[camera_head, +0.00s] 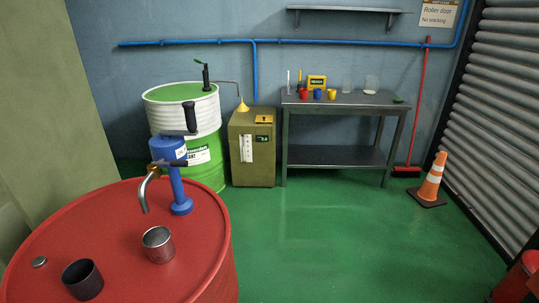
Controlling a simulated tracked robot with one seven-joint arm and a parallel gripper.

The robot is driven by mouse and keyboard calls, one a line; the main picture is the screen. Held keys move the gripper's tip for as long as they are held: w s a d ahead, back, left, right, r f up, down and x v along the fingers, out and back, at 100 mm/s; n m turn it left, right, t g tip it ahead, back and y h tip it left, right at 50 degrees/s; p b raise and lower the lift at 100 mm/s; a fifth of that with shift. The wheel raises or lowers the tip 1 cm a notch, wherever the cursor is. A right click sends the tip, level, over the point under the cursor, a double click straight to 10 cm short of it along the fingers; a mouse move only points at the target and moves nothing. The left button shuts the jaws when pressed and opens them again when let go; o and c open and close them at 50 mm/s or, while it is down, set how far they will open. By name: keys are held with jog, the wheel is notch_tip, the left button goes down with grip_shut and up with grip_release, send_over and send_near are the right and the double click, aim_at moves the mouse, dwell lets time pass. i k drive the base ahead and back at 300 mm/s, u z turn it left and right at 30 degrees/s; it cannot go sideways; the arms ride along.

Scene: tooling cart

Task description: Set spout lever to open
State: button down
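A blue hand pump (179,187) stands on the red drum (120,215) at the front left. Its curved metal spout (146,190) points down over the drum top, to the left of a metal cup. At the joint of spout and pump is a small lever with a brass-coloured part and a dark end (180,165). It looks roughly level, but it is small and I cannot tell its setting. A black grip (190,117) rises above the pump. My gripper is not in view.
On the red drum stand a metal cup (158,245) and a dark cup (82,279). Behind are a green-white drum (207,150) with another pump, an olive cabinet (253,165) with a yellow funnel, and a grey bench (345,101). The green floor on the right is clear up to a cone (431,181).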

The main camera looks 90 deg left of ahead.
aim_at(173, 163)
jog(key=z, duration=0.2)
jog(key=i, duration=0.6)
jog(key=u, duration=1.85)
jog(key=i, duration=0.25)
jog(key=u, duration=2.45)
jog(key=k, duration=0.6)
jog(key=u, duration=0.3)
jog(key=i, duration=1.65)
jog(key=z, duration=0.35)
